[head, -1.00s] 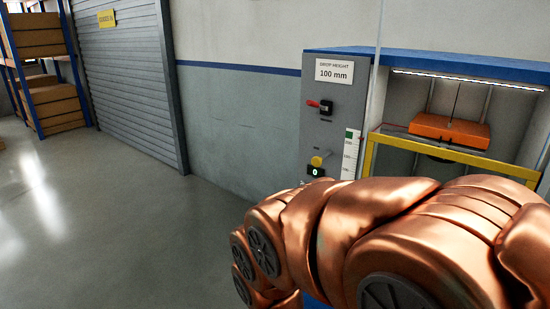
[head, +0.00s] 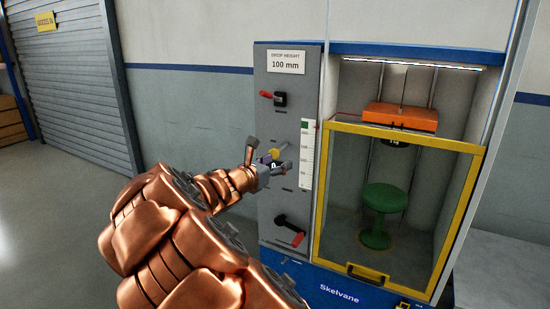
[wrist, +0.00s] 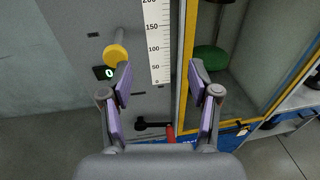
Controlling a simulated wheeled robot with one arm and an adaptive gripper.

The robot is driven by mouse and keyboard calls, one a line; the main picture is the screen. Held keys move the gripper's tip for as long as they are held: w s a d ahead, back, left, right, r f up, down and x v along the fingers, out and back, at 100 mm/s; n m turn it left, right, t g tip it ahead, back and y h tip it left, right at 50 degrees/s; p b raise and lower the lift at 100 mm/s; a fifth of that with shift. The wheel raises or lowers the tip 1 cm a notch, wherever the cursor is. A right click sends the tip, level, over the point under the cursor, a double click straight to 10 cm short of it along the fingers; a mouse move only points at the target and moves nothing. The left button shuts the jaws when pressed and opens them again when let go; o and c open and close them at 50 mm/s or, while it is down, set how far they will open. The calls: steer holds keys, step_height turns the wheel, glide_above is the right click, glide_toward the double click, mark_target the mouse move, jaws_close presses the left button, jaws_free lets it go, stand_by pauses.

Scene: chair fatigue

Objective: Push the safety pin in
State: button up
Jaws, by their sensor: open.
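The safety pin appears to be the yellow-headed pin (wrist: 115,55) on the grey control panel. It sticks out on a grey shaft in the wrist view, above a small display reading 0. In the head view the yellow head (head: 272,153) is partly hidden by my gripper. My gripper (wrist: 160,72) is open and empty, its purple-padded fingers spread in front of the panel. The pin's head lies just beyond and left of the left fingertip in the wrist view; I cannot tell whether they touch. In the head view my gripper (head: 267,156) is at the panel's mid-height.
A red-handled switch (head: 280,98) is higher on the panel and a red-tipped lever (head: 290,230) lower. A height scale (head: 307,155) runs along its right edge. A yellow-framed guard (head: 318,195) encloses a green stool (head: 386,205) below an orange weight (head: 400,116). Floor is clear at left.

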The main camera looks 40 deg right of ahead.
mark_target(275, 154)
steer(key=shift+w+d+f+n+t+p, duration=0.15)
steer(key=shift+w+d+f+n+t, duration=0.25)
steer(key=shift+w+d+n, duration=0.65)
steer(key=shift+w+d+f+n+t+p, duration=0.25)
steer(key=shift+w+d+n+t, duration=0.25)
steer(key=shift+w+d, duration=1.1)
steer(key=shift+w+d+f+n+t+p, duration=0.1)
steer(key=shift+w+d+f+n+t, duration=0.25)
steer(key=shift+w+d+n, duration=0.75)
steer(key=shift+w+m, duration=0.25)
jaws_close()
